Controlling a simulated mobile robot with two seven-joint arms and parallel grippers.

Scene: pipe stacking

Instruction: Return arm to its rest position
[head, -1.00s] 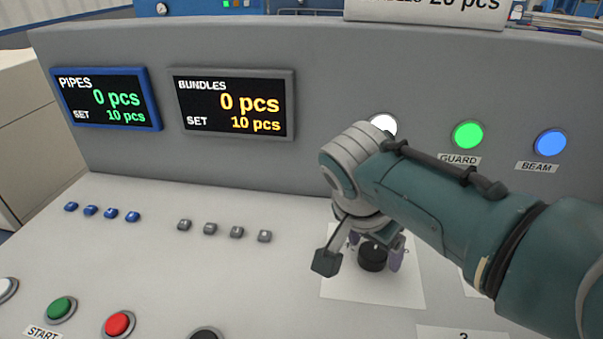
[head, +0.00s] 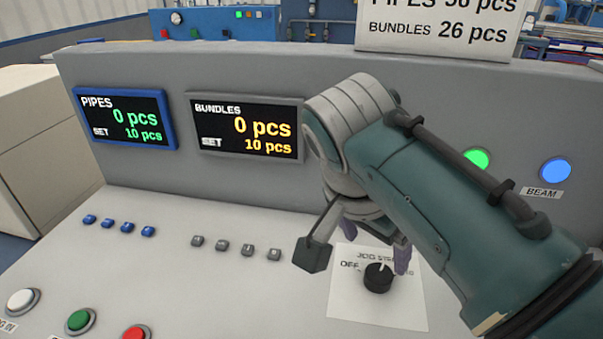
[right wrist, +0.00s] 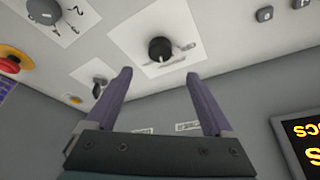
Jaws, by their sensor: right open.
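My right gripper (head: 382,245) hangs above the console panel in the head view, its purple fingers partly hidden by my teal arm. It is open and empty. The right wrist view shows both purple fingers (right wrist: 157,76) spread apart with nothing between them. The black rotary knob (head: 378,278) sits on a white label plate just below and in front of the fingers, apart from them. It also shows in the right wrist view (right wrist: 160,50), beyond the fingertips. My left gripper is not in view.
The upright panel carries a PIPES display (head: 125,118), a BUNDLES display (head: 246,126), a green light (head: 477,160) and a blue light (head: 555,170). Push buttons line the console front, including a green one (head: 80,320). A red emergency knob (right wrist: 10,64) shows in the wrist view.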

